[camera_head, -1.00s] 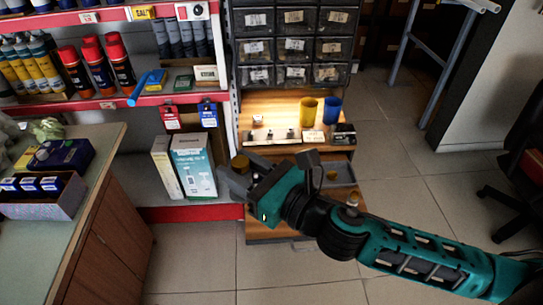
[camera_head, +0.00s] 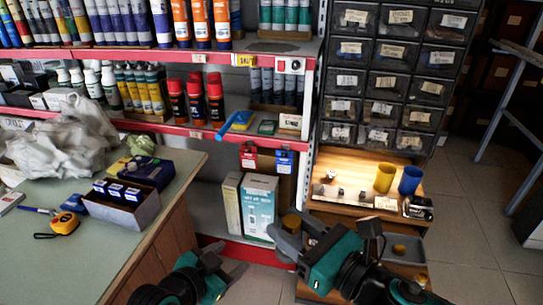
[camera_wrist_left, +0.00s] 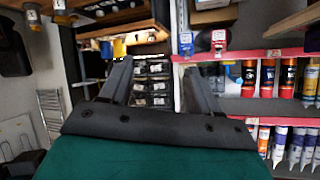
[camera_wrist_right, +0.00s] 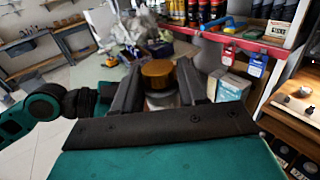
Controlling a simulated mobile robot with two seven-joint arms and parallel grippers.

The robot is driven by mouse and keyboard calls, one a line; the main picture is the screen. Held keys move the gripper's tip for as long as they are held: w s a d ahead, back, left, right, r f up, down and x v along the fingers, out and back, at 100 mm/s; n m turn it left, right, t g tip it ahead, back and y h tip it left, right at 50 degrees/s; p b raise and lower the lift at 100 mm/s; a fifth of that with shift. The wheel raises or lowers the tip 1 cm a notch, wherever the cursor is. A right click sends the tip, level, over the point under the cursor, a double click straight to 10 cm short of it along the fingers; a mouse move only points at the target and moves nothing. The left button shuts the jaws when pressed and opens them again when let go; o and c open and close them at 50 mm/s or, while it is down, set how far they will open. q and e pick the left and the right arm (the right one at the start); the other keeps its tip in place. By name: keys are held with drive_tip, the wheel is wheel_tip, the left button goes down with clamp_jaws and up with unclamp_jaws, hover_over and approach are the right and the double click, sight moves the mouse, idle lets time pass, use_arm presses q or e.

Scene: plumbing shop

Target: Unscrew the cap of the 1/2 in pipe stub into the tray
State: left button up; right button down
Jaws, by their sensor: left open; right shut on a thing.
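My right gripper (camera_head: 287,238) is shut on a round brass cap (camera_head: 291,222), in the air in front of the lower shelf. In the right wrist view the brass cap (camera_wrist_right: 158,74) sits between the two fingers, with a pale part below it that I cannot identify. My left gripper (camera_head: 224,268) is open and empty, low and left of the right one; its spread fingers (camera_wrist_left: 158,82) show in the left wrist view. A grey tray (camera_head: 412,268) with a brass piece lies at the bench's lower front, partly behind my right arm. I cannot single out the 1/2 in pipe stub.
A lit wooden bench (camera_head: 347,173) holds a metal strip, a yellow cup (camera_head: 384,178) and a blue cup (camera_head: 410,180). Boxes (camera_head: 259,207) stand on the red-edged shelf behind my grippers. A counter (camera_head: 100,250) is at left. Floor is free at right.

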use_arm(q)
drive_tip(key=w+d+r+m+g+h, duration=0.1)
drive_tip(key=w+d+r+m+h, duration=0.1)
drive_tip(key=d+r+m, duration=0.25)
drive_tip(key=w+d+r+m+g+h, duration=0.1)
drive_tip(key=w+d+r+m, duration=0.2)
drive_tip(key=r, duration=0.3)
wheel_tip(320, 180, up, 14)
drive_tip(key=m+g+y, duration=0.2)
drive_tip(key=m+g, duration=0.4)
drive_tip(key=m, duration=1.2)
hover_over(293, 221)
drive_tip(key=w, duration=0.3)
drive_tip(key=s+a+r+m+g+y, duration=0.1)
drive_tip(key=s+a+r+m+y, duration=0.25)
drive_tip(key=m, duration=0.65)
drive_tip(key=shift+n+y, duration=0.25)
drive_tip(key=shift+y, duration=0.2)
drive_tip(key=x, duration=1)
drive_tip(key=shift+s+d+f, duration=0.25)
drive_tip(key=shift+s+f, duration=0.1)
drive_tip(key=shift+s, duration=0.1)
clamp_jaws()
drive_tip(key=shift+c, duration=0.4)
unclamp_jaws()
